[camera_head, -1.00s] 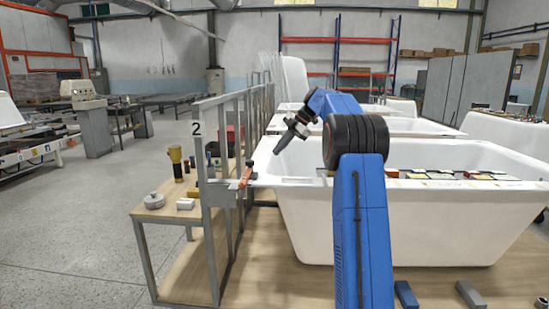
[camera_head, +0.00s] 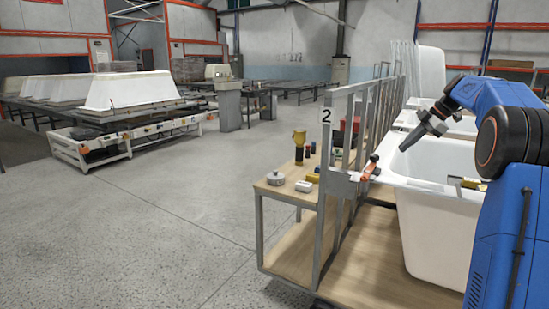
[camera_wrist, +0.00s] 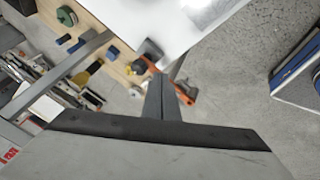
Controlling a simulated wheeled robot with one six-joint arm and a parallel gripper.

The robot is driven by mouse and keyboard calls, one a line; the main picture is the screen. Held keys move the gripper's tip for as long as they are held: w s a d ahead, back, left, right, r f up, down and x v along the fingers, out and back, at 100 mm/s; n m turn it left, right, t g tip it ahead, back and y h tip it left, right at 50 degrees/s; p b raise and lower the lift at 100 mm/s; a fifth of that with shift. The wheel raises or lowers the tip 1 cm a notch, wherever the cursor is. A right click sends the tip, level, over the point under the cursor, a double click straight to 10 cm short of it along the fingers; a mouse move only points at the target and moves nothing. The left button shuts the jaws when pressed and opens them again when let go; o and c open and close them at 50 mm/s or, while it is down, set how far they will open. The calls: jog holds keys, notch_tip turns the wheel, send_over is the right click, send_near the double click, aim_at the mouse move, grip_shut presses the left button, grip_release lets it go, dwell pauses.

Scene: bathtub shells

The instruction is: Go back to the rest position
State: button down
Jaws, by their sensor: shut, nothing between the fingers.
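My gripper (camera_head: 405,146) is shut and empty. It hangs in the air at the left end of the nearest white bathtub shell (camera_head: 428,228), pointing down and left, above rim height. Its closed fingers also show in the wrist view (camera_wrist: 160,98), where the white tub (camera_wrist: 165,22) fills the top. My blue arm comes in from the right edge of the head view and hides much of the tub.
A grey metal frame (camera_head: 325,200) marked 2 stands left of the tub. An orange clamp (camera_head: 370,167) is on it. A wooden shelf (camera_head: 285,190) beside it holds small tools. Open grey floor (camera_head: 150,220) lies left. More tub shells (camera_head: 130,90) stand on a far-left conveyor.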

jog(key=s+a+f+m+h, duration=0.1)
jog(key=s+a+m, duration=0.4)
jog(key=s+a, duration=0.6)
jog(key=s+a+f+m+h, duration=0.15)
jog(key=s+a+m, duration=0.25)
jog(key=s+a, duration=0.75)
jog(key=s+f+m+h, duration=0.1)
jog(key=s+f+m, duration=0.2)
jog(key=s, duration=0.7)
jog(key=s+f+m, duration=0.3)
jog(key=s+f, duration=0.5)
jog(key=s, duration=0.2)
jog(key=s+a+f+m+h, duration=0.1)
jog(key=s+f+m, duration=0.1)
jog(key=s+f, duration=0.4)
jog(key=s, duration=0.3)
jog(key=shift+s+m+t+h, duration=0.3)
jog(key=shift+s+m+h, duration=0.05)
jog(key=shift+s+m, duration=0.05)
